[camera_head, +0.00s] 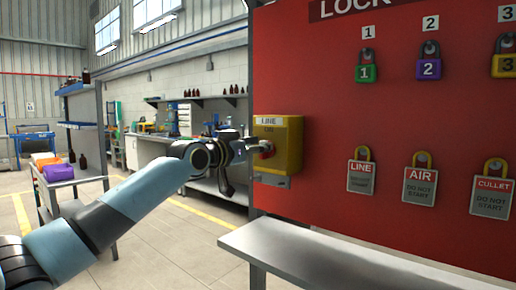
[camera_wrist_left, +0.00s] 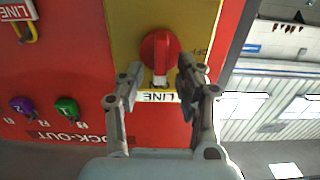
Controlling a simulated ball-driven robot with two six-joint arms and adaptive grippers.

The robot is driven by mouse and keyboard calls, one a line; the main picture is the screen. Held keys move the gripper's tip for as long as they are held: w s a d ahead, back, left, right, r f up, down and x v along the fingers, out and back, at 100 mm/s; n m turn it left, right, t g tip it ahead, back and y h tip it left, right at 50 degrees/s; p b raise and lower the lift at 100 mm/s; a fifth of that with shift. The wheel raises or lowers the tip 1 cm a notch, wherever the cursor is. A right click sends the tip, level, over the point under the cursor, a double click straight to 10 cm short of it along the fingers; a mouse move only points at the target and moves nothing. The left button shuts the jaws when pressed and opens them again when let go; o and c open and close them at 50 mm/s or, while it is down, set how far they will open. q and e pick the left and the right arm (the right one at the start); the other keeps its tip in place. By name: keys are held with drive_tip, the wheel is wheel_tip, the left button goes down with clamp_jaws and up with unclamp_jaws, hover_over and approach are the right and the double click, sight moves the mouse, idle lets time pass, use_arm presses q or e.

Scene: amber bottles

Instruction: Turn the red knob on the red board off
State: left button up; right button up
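The red knob (camera_head: 267,151) is on a yellow box (camera_head: 292,146) labelled LINE, fixed to the left edge of the red board (camera_head: 330,70). In the left wrist view, which is upside down, the red knob (camera_wrist_left: 158,48) has a white mark pointing towards the LINE label, and part of an OFF label shows beside it. My left gripper (camera_head: 254,146) is at the front of the knob, partly covering it. In the wrist view my left gripper (camera_wrist_left: 160,74) is open, its fingers apart on either side of the knob's marked end. Contact cannot be told. My right gripper is out of view.
Numbered padlocks (camera_head: 429,62) and tags (camera_head: 420,187) hang on the board to the right. A grey shelf (camera_head: 330,255) juts out below. A cart (camera_head: 75,180) with bins stands at the left. Open floor lies between.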

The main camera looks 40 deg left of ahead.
use_arm(q)
drive_tip(key=shift+c, duration=0.4)
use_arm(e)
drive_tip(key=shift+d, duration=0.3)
use_arm(q)
clamp_jaws()
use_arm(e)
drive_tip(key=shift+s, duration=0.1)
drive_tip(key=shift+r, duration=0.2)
use_arm(q)
drive_tip(key=n+p, duration=0.2)
drive_tip(key=n, duration=0.4)
drive_tip(key=a+f+n+p, duration=0.1)
drive_tip(key=n+p, duration=0.2)
drive_tip(key=n, duration=0.3)
drive_tip(key=n+p, duration=0.3)
drive_tip(key=n, duration=0.2)
drive_tip(key=shift+a+f+n, duration=0.15)
drive_tip(key=shift+f+n, duration=0.05)
drive_tip(key=shift+n, duration=0.2)
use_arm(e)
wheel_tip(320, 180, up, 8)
